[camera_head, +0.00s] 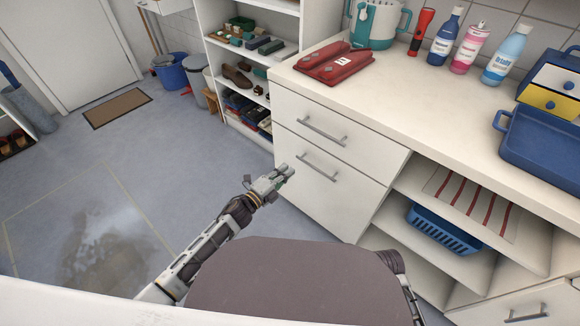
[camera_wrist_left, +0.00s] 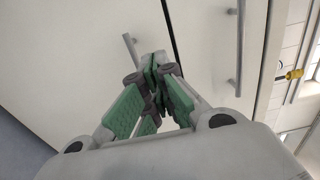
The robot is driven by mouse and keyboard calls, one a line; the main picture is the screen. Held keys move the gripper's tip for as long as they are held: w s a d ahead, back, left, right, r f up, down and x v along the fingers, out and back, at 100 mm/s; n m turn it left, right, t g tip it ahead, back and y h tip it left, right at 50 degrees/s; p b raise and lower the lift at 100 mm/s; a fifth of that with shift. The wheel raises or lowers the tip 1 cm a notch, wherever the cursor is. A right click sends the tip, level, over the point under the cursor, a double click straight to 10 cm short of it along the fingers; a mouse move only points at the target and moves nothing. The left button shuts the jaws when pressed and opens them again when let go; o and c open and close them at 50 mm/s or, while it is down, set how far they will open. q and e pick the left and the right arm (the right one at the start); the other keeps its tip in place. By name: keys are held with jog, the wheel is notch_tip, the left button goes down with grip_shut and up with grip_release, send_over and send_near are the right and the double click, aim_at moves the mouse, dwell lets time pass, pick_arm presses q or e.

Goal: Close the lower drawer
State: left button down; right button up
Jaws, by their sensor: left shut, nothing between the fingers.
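The white cabinet under the counter has an upper drawer (camera_head: 365,145) and, below it, a lower drawer (camera_head: 325,205), each with a grey bar handle. The lower drawer's front looks about flush with the upper one; I cannot tell whether a small gap is left. My left gripper (camera_head: 281,173) is shut and empty, close to the left part of the lower drawer's front, left of its handle (camera_head: 316,166). In the left wrist view the closed green-padded fingers (camera_wrist_left: 155,70) point at the white fronts, near a dark seam and two bar handles. Contact cannot be told. My right gripper is out of view.
A red folded item (camera_head: 334,64), bottles (camera_head: 446,38) and a blue tray (camera_head: 540,148) lie on the counter (camera_head: 420,100). Open shelves with a blue basket (camera_head: 443,230) are on the right.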

pick_arm(q)
jog(key=shift+s+a, duration=0.45)
jog(key=shift+s, duration=0.1)
dwell(0.4)
